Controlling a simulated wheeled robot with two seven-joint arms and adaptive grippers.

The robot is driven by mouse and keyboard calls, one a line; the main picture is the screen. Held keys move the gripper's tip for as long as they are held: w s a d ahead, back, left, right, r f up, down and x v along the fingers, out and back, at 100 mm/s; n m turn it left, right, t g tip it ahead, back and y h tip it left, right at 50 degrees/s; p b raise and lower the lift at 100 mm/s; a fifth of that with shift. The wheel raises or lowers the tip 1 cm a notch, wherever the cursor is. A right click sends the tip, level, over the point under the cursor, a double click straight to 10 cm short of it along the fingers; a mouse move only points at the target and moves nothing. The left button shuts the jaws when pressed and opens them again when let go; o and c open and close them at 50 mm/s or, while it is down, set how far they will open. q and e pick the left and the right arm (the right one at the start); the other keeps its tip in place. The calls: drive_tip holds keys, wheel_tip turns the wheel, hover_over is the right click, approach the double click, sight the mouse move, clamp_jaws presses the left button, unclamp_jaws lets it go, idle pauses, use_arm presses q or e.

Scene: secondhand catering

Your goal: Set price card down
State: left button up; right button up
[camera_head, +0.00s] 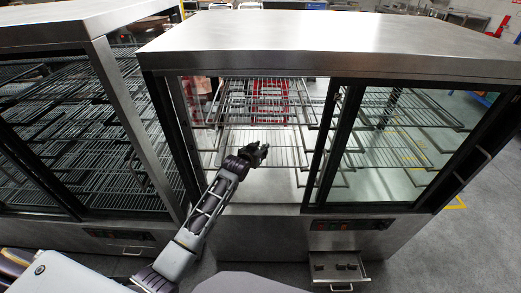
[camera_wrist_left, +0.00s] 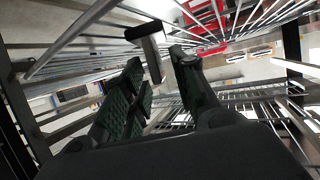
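My left gripper (camera_head: 255,152) reaches through the open front of the middle display cabinet (camera_head: 330,40), among its wire racks. In the left wrist view the two dark fingers with green ridged pads (camera_wrist_left: 157,62) stand apart. A small angled piece, pale on top and dark on its side (camera_wrist_left: 150,48), shows between and just beyond the fingertips; it may be the price card. A gap shows on both sides of it, and I cannot tell what it rests on. No card can be made out in the head view. My right gripper is not in view.
Wire racks (camera_head: 265,98) hang in the cabinet above and behind the gripper. A sliding glass door (camera_head: 375,145) covers the right half. An open drawer (camera_head: 340,284) with small dark items juts out below. Another cabinet (camera_head: 60,32) stands at left. Floor is free at right.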

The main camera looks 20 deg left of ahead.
use_arm(q)
drive_tip(key=shift+r, duration=0.15)
drive_tip(key=v, duration=1.2)
idle(0.6)
idle(0.6)
